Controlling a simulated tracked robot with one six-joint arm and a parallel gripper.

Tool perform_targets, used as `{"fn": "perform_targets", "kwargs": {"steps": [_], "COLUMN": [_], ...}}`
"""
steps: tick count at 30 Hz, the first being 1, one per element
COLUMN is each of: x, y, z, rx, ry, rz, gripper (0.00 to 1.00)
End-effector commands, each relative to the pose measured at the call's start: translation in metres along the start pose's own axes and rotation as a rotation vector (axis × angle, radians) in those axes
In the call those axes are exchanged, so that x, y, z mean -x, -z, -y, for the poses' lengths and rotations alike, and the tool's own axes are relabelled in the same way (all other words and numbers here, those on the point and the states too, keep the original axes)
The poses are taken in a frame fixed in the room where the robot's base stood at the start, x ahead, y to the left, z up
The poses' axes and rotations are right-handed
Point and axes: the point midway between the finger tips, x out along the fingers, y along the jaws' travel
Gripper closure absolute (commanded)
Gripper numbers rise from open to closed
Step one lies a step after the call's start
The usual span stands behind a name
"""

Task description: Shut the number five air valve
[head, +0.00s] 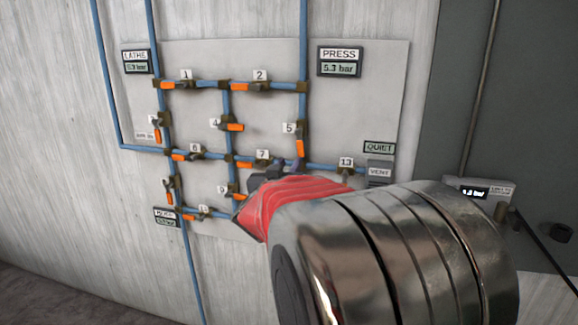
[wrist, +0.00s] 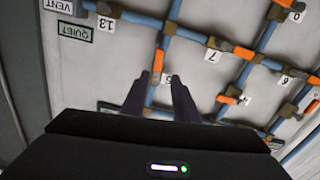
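Valve 5 (head: 299,147) is an orange lever on the right vertical blue pipe, just right of its "5" label (head: 289,128). The lever lies along the pipe. In the wrist view, which is upside down, the orange lever (wrist: 158,62) shows just beyond the fingertips, roughly centred between them. My gripper (head: 288,163) is just below the lever in the head view, near the pipe junction. In the wrist view my gripper (wrist: 157,80) has its two dark fingers apart with nothing held. I cannot tell how far the fingertips are from the panel.
Valve 7 (head: 262,162) and valve 13 (head: 345,174) are close on either side of my gripper. The press display (head: 340,68) reads about 5.3 bar. Several other orange levers sit on the pipe grid, and a vent box (head: 380,171) is at right.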

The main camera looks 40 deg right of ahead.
Motion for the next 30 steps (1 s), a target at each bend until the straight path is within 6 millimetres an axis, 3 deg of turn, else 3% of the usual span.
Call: {"fn": "perform_targets", "kwargs": {"steps": [5, 8, 12, 18, 24, 30], "x": [0.018, 0.04, 0.087, 0.169, 0.256, 0.335], "y": [0.006, 0.01, 0.01, -0.002, -0.028, -0.065], "z": [0.026, 0.054, 0.097, 0.139, 0.154, 0.138], "rx": [-0.019, -0.035, -0.046, -0.024, 0.046, 0.155], "ry": [0.102, 0.217, 0.41, 0.657, 0.846, 0.959], "rz": [0.017, 0.043, 0.11, 0.242, 0.403, 0.582], "gripper": [0.85, 0.92, 1.0, 1.0, 1.0, 1.0]}}
